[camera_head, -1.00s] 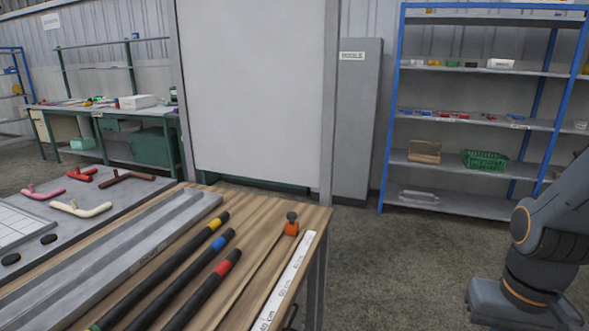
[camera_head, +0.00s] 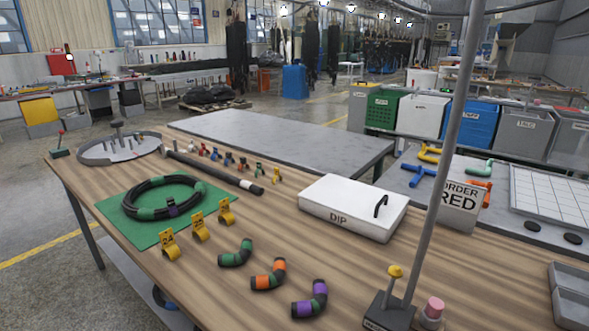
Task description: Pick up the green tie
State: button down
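A row of small coloured pieces stands on the wooden bench behind a black rod (camera_head: 213,171). One of them, near the right end of the row, looks green (camera_head: 260,170); it is too small to tell surely whether it is the green tie. A coiled black hose (camera_head: 138,211) with green bands and a purple piece lies on a green mat (camera_head: 150,238). My gripper is not in view.
Yellow numbered clips (camera_head: 199,227), several short bent hoses (camera_head: 268,278) and a white DIP box (camera_head: 354,205) stand on the bench. A thin upright pole (camera_head: 447,150) rises from a dark base at the front right. A grey table (camera_head: 282,138) behind is bare.

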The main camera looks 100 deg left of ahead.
aim_at(259, 164)
jog(key=u, duration=3.65)
